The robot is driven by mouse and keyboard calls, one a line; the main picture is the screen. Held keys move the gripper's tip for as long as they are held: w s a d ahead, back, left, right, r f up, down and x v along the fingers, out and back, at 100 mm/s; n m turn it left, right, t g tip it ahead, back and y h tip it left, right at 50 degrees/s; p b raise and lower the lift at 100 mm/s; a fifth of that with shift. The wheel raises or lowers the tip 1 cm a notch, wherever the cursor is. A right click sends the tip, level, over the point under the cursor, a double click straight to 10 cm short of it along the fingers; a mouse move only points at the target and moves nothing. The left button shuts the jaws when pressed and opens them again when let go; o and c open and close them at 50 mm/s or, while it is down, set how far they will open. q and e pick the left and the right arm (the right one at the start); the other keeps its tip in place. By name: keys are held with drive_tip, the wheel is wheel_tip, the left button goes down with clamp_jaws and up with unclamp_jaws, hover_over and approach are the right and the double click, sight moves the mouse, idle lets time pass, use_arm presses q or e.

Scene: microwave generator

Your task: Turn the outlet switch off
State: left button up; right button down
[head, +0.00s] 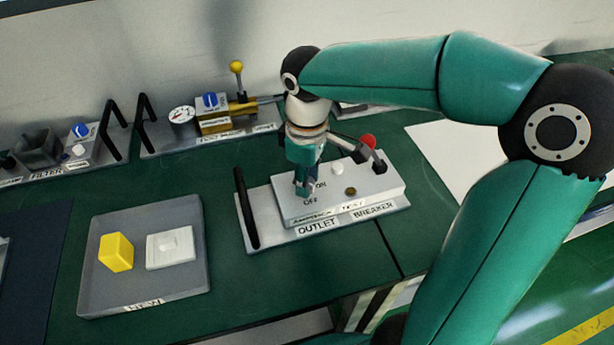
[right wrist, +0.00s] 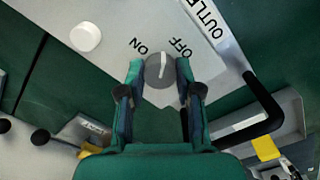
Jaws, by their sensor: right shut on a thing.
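The outlet breaker box (head: 375,185) is a light grey block on a plate labelled OUTLET BREAKER. Its outlet switch is a round grey knob with a white pointer line (right wrist: 162,68), between the ON and OFF labels in the right wrist view. The line lies between the two labels there; I cannot tell which setting it is in. My right gripper (head: 303,185) reaches down to the box from above and hides the knob in the head view. Its fingers (right wrist: 158,75) are shut on the knob, one on each side. My left gripper is not in view.
A black handle (head: 246,208) rises at the plate's left end. A red-knobbed lever (head: 368,143) stands behind the box. A grey tray (head: 100,290) with a yellow block (head: 116,252) and a white part (head: 170,248) lies left. Gauge equipment (head: 215,115) is behind.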

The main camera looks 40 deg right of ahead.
drive_tip(key=m, duration=0.7)
idle(0.5)
drive_tip(key=c, duration=0.8)
unclamp_jaws()
drive_tip(key=shift+o, duration=0.2)
drive_tip(key=shift+r, duration=0.1)
wheel_tip(320, 180, up, 12)
drive_tip(key=shift+a, duration=0.1)
